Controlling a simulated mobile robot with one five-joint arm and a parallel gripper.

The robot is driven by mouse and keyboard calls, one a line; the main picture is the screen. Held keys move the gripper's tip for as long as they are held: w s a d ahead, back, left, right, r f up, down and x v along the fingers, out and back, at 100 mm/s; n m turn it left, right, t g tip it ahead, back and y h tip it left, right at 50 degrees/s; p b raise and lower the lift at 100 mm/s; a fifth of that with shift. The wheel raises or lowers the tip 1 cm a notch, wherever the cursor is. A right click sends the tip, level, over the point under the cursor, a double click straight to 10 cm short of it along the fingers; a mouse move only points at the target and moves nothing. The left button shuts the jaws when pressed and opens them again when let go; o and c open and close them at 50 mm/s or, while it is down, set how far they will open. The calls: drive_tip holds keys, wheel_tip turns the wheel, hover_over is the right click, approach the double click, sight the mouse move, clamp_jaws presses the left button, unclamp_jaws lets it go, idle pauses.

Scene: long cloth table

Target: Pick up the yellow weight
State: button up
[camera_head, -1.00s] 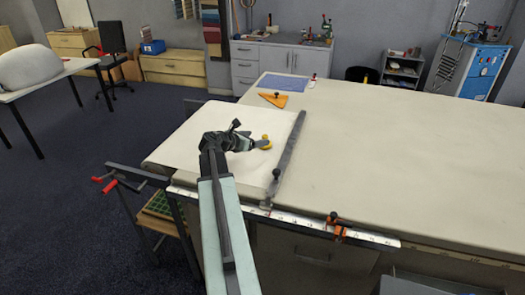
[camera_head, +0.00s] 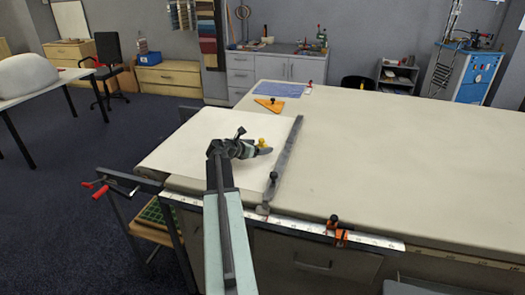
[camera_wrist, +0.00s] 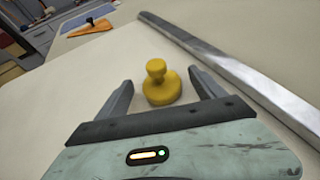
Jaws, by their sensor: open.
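The yellow weight (camera_wrist: 161,88) is a round disc with a narrower knob on top. It stands upright on the pale cloth table (camera_wrist: 70,90). In the wrist view it sits just ahead of and partly between the fingers of my gripper (camera_wrist: 164,90), which are open on either side, with a gap to each.
A long metal bar (camera_wrist: 230,70) lies on the cloth right of the weight, with a dark knob (camera_head: 273,176) near its front end. An orange triangle (camera_head: 269,105) lies farther back. A ruler rail (camera_head: 300,224) with an orange clamp (camera_head: 339,234) runs along the front edge. The table right of the bar is clear.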

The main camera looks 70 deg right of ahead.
drive_tip(key=shift+x, duration=1.1)
drive_tip(key=shift+c, duration=0.7)
clamp_jaws()
drive_tip(key=shift+w, duration=0.1)
